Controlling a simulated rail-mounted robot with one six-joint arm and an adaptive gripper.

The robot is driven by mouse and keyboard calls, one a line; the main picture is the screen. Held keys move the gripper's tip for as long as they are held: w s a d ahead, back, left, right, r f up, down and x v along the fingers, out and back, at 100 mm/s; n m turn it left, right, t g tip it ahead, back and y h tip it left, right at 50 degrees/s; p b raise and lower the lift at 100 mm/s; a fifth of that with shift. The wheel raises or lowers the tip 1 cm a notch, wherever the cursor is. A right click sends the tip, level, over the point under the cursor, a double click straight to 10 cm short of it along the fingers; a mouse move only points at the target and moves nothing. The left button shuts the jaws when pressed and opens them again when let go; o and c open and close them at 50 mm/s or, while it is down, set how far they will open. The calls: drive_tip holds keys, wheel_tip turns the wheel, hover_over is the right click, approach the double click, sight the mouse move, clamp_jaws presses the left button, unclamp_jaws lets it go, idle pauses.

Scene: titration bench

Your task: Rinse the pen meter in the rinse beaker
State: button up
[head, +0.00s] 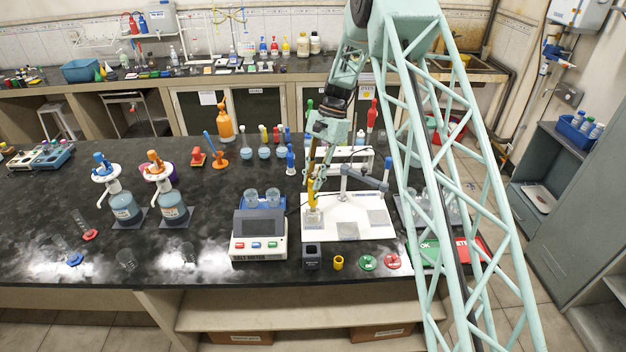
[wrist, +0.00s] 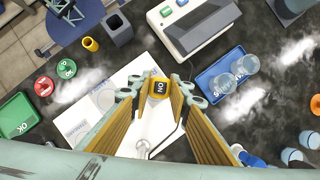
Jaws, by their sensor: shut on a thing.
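My gripper (head: 314,192) points down over the left part of the white stand base. In the wrist view my gripper (wrist: 158,90) is shut on the yellow pen meter (wrist: 158,87), its top marked "ON" showing between the fingertips. Two clear beakers, left (head: 251,198) and right (head: 272,198), stand on a blue tray; no rinse label is readable.
The grey salt meter (head: 258,240) is at the left. A dark cup (head: 312,257), a yellow cup (head: 338,262), and green (head: 367,263) and red (head: 392,261) discs line the front edge.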

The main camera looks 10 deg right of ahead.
drive_tip(key=shift+f+b, duration=0.5)
drive_tip(key=shift+f, duration=0.65)
drive_tip(key=shift+r, duration=0.15)
idle(2.5)
drive_tip(key=shift+r+p, duration=1.35)
drive_tip(key=shift+r, duration=2.1)
drive_tip(key=shift+r+p, duration=0.55)
drive_tip(key=shift+r, duration=0.7)
